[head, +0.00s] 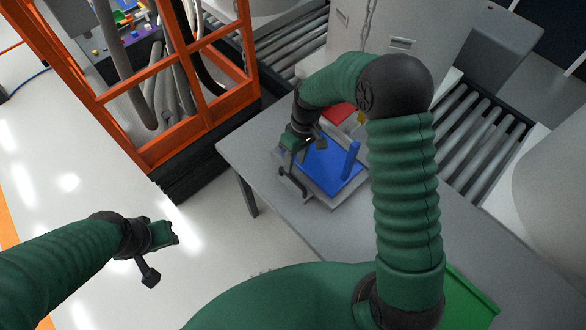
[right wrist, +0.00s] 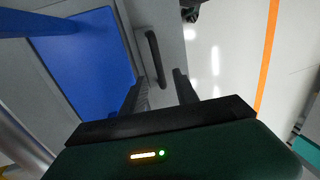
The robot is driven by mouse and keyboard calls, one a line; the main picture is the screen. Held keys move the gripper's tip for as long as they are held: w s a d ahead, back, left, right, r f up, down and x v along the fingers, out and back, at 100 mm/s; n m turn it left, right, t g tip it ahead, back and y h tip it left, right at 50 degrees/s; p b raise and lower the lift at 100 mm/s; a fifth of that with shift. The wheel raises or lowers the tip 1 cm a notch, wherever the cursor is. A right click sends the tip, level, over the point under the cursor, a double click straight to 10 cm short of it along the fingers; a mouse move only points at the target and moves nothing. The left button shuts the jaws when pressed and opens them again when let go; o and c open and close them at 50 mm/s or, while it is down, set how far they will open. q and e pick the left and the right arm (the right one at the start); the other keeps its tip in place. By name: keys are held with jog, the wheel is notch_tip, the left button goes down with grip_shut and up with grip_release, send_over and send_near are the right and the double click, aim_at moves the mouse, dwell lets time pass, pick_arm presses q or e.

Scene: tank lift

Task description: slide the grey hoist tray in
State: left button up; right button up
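The grey hoist tray (head: 322,200) sits on the grey table, with a blue floor panel (head: 328,172) and an upright blue post (head: 352,160). Its black bar handle (head: 292,186) is on the edge facing the table's left front side. My right gripper (head: 303,152) is above the handle, pointing down. In the right wrist view its two fingers (right wrist: 160,92) are apart, and the near end of the handle (right wrist: 153,58) shows between them; contact is not clear. My left gripper (head: 158,258) hangs over the floor, away from the table; its finger gap is not clear.
The grey table (head: 265,150) has bare room around the tray. A red piece (head: 341,114) and a yellow piece lie behind it. An orange frame (head: 150,150) stands left of the table. Roller conveyors (head: 470,135) run behind. A green bin (head: 470,296) is at lower right.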

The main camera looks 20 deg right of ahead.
jog(key=shift+r, duration=0.5)
jog(key=t+h+p, duration=0.2)
jog(key=h+p, duration=0.2)
jog(key=p, duration=0.3)
send_near(294, 180)
jog(key=p+x, duration=0.1)
jog(key=x, duration=0.6)
jog(key=shift+d+f, duration=0.1)
jog(key=shift+f, duration=0.25)
jog(key=shift+w+f, duration=0.1)
jog(key=shift+f, duration=0.15)
